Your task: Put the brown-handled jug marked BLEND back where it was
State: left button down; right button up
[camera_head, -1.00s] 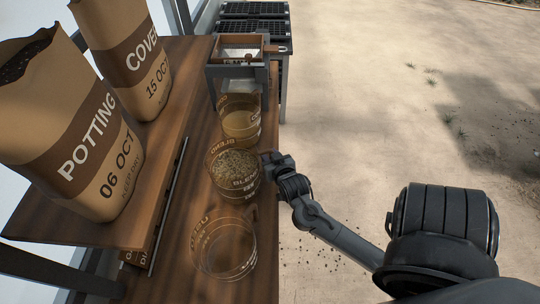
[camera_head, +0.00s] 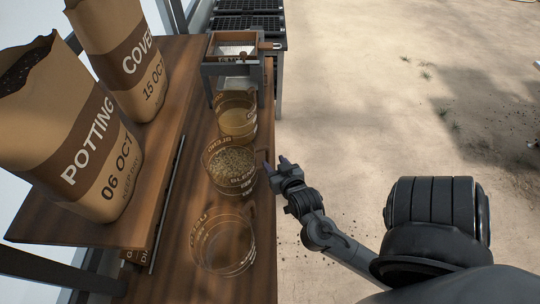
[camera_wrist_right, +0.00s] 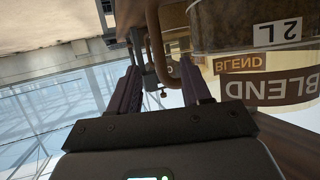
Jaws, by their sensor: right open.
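My right gripper (camera_head: 276,164) is open, just right of this jug and past the bench's right edge. In the right wrist view the jug (camera_wrist_right: 275,88) fills the upper right, and its brown handle (camera_wrist_right: 188,76) shows close to the spread fingers (camera_wrist_right: 160,78). The fingers do not grip the handle; whether they touch it, I cannot tell. My left gripper is out of view.
Another jug (camera_head: 237,122) with tan contents stands behind, and a seemingly empty jug (camera_head: 222,248) in front. A wooden-framed seeder (camera_head: 236,48) and black trays (camera_head: 247,24) are at the back. Paper sacks (camera_head: 85,150) stand on the raised shelf at left. Open ground lies right.

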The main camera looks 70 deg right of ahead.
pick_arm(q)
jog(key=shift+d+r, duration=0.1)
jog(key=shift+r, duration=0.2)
pick_arm(e)
jog(key=shift+v, duration=1.9)
